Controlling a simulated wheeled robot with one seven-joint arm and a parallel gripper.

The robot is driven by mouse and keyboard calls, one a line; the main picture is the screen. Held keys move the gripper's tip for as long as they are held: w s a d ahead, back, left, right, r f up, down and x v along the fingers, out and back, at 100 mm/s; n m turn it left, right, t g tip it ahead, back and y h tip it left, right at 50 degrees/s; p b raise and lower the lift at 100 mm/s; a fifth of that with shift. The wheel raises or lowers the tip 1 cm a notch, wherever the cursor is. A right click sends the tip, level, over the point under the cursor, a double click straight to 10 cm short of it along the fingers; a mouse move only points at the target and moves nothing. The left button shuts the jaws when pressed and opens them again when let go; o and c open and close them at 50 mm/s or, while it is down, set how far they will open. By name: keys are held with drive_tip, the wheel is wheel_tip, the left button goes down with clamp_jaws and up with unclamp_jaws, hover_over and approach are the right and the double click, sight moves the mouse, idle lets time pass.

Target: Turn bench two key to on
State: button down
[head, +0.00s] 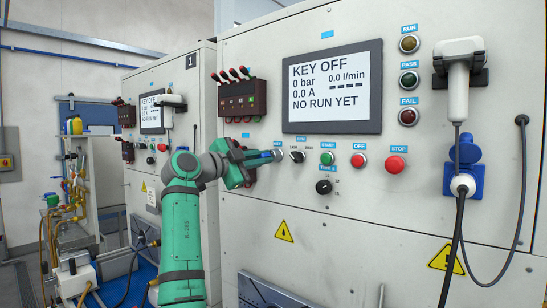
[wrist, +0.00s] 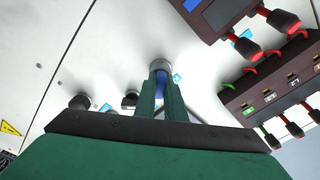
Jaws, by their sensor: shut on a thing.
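The near bench's display (head: 332,86) reads "KEY OFF", "0 bar" and "NO RUN YET". My gripper (head: 268,157) reaches the panel below and left of this display, at the key switch (head: 279,155). In the wrist view, my gripper (wrist: 161,82) has its two green fingers closed on the blue key (wrist: 160,90), against the round silver lock collar (wrist: 160,65). The key's turn angle is hard to tell because the fingers cover most of it.
Right of the key are a black selector knob (head: 297,156), a green start button (head: 327,158), a red off button (head: 358,160) and a red stop button (head: 396,164). A dark manifold (head: 241,98) with red-tipped levers sits above. Bench one (head: 203,62) stands at left.

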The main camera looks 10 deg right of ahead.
drive_tip(key=m, duration=0.3)
drive_tip(key=shift+m, duration=0.3)
idle(0.3)
drive_tip(key=m, duration=0.3)
drive_tip(key=shift+m, duration=0.3)
drive_tip(key=c, duration=1.8)
unclamp_jaws()
drive_tip(key=shift+o, duration=0.2)
drive_tip(key=shift+a, duration=0.1)
